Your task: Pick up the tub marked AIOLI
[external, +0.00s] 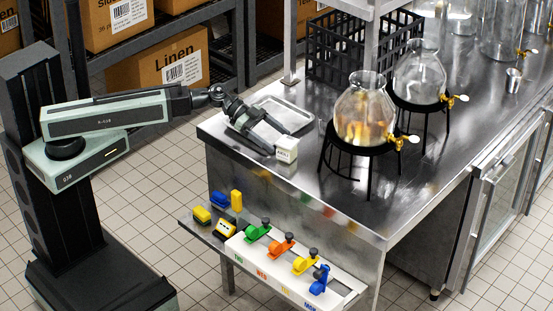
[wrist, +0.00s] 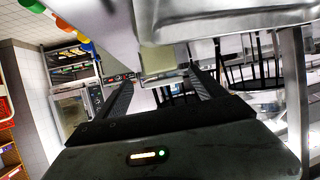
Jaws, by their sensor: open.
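A small white tub (external: 287,150) with faint marking on its side sits on the steel counter near the front-left edge. The lettering is too small to read. My gripper (external: 276,142) is open and reaches low over the counter, its fingertips at the tub. In the wrist view the pale tub (wrist: 158,63) lies in the gap between the two fingertips (wrist: 158,77), just at or beyond them. I cannot tell whether either finger touches it.
A shallow metal tray (external: 285,112) lies right behind my gripper; its rim also shows in the wrist view (wrist: 225,24). A glass flask (external: 365,108) on a black stand is to the right. A black crate (external: 340,50) stands behind. Coloured valves (external: 282,248) line a lower front shelf.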

